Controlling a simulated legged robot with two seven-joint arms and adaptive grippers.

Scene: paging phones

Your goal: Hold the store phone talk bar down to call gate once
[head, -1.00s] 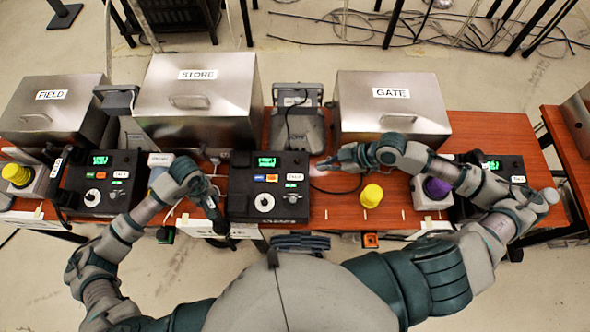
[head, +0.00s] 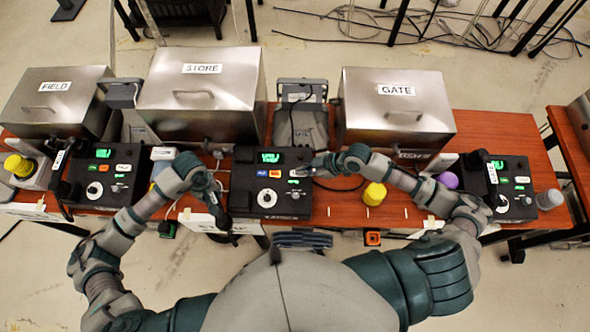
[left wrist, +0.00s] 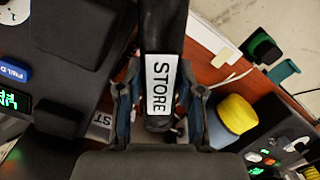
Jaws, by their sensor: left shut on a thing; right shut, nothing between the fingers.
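The store phone (head: 270,200) is a black console with a lit green screen, coloured buttons and a white dial, in the middle of the table. My left gripper (head: 217,206) is shut on the black store handset at the console's left side. The handset's STORE label (left wrist: 160,84) shows between the fingers in the left wrist view. My right gripper (head: 298,170) is shut and empty, with its fingertips over the console's upper right part, close to the small light-coloured keys. I cannot tell whether it touches them. Which part is the talk bar is too small to tell.
The field phone (head: 103,180) stands left and the gate phone (head: 515,185) right. Metal boxes labelled FIELD (head: 55,100), STORE (head: 200,100) and GATE (head: 395,110) line the back. A yellow cylinder (head: 374,194) stands right of the store phone.

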